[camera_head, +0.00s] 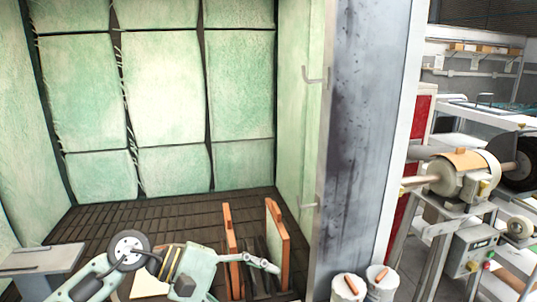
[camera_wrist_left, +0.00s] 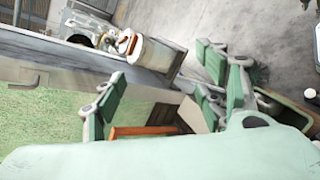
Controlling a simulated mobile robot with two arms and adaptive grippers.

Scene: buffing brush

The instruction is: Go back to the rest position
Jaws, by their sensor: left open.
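My left arm, pale green, comes in from the lower left of the head view. Its gripper (camera_head: 264,263) shows beside an orange-brown upright board (camera_head: 278,240); I cannot tell whether they touch. In the left wrist view the green fingers of my left gripper (camera_wrist_left: 165,85) stand apart with nothing between them. The arm's pale green body covers the bottom of that view. An orange-brown bar (camera_wrist_left: 145,131) shows behind the fingers. My right gripper is not in view.
A booth with green padded walls (camera_head: 160,85) and dark floor stands ahead. A grey pillar (camera_head: 362,130) bounds it on the right. White buckets (camera_head: 382,285) with orange-brown pieces stand at its foot. A machine with a dark wheel (camera_head: 522,160) is at the right.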

